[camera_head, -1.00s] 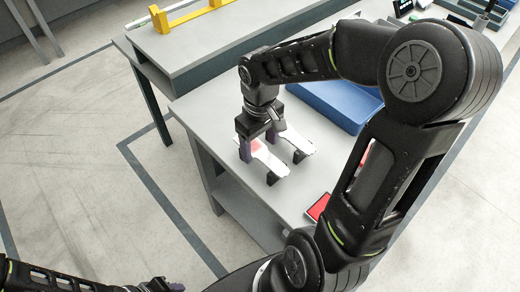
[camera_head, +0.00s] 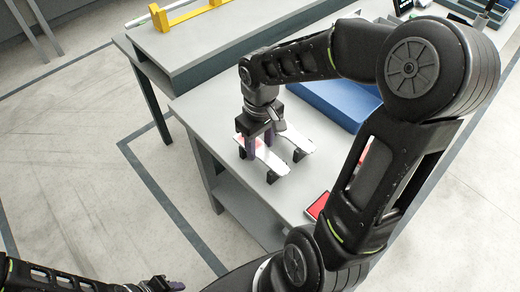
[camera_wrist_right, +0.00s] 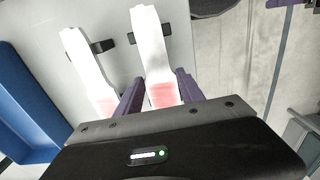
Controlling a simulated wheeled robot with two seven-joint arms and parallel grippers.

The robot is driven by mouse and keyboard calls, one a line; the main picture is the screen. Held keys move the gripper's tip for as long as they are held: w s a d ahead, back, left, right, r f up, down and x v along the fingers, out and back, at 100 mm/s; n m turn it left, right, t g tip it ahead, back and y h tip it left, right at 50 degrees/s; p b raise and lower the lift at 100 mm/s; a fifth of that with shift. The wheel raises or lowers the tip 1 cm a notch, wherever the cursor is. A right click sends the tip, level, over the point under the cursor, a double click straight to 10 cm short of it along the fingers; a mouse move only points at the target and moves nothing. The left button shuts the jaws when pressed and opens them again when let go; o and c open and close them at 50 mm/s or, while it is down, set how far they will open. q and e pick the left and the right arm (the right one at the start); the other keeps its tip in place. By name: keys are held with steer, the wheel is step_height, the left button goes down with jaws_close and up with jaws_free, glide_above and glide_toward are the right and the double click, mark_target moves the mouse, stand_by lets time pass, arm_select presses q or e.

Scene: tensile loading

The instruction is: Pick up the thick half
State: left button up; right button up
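Two white strip-like halves with reddish ends lie side by side on small black supports on the grey table. The nearer half (camera_head: 273,163) also shows in the right wrist view (camera_wrist_right: 150,40); the other half (camera_head: 297,142) is to its left there (camera_wrist_right: 84,60). I cannot tell by sight which is thicker. My right gripper (camera_head: 259,147) points down at the reddish end of the nearer half. Its purple fingers stand on either side of that end, with a small gap at the left finger in the wrist view. My left gripper (camera_head: 168,285) is partly visible at the bottom edge.
A blue bin (camera_head: 335,103) stands behind the halves. A red-faced device (camera_head: 318,206) lies at the table's near right. A yellow fixture (camera_head: 180,16) with a rod is on the back bench. The table is clear left of my right gripper.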

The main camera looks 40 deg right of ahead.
mark_target(260, 150)
jaws_close()
steer(key=shift+r, duration=0.1)
stand_by(0.3)
step_height(260, 150, up, 10)
steer(key=shift+b, duration=0.4)
stand_by(0.5)
